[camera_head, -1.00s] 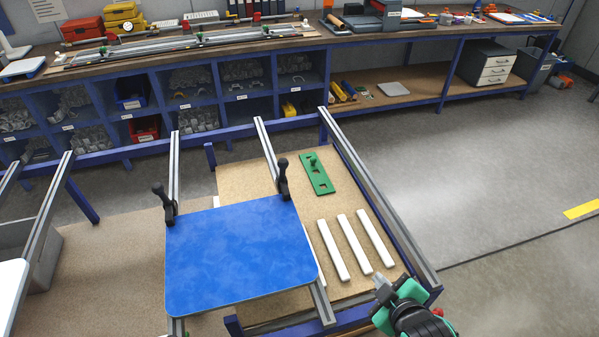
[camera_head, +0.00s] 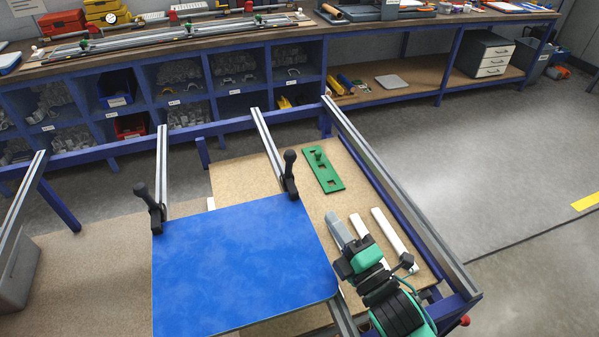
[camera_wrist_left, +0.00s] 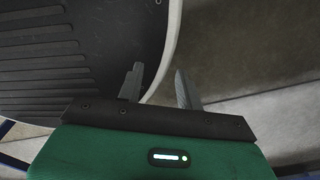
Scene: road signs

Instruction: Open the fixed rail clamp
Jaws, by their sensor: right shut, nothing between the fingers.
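A blue sign plate (camera_head: 240,265) lies across grey rails. Two black clamps stand at its far edge: a left clamp (camera_head: 152,208) and a right clamp (camera_head: 291,175), both with handles pointing up. I cannot tell which one is the fixed rail clamp. My right gripper (camera_head: 336,226) is shut and empty, its fingers pointing away from me, right of the plate and nearer than the right clamp, apart from both clamps. My left gripper shows only in the left wrist view (camera_wrist_left: 158,82), its two fingers apart with nothing between them.
A green plate with holes (camera_head: 323,170) lies on the brown board beyond my right gripper. White bars (camera_head: 395,233) lie beside and partly behind that gripper. A grey rail (camera_head: 385,180) on the right and a blue shelf bench (camera_head: 230,75) behind bound the area.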

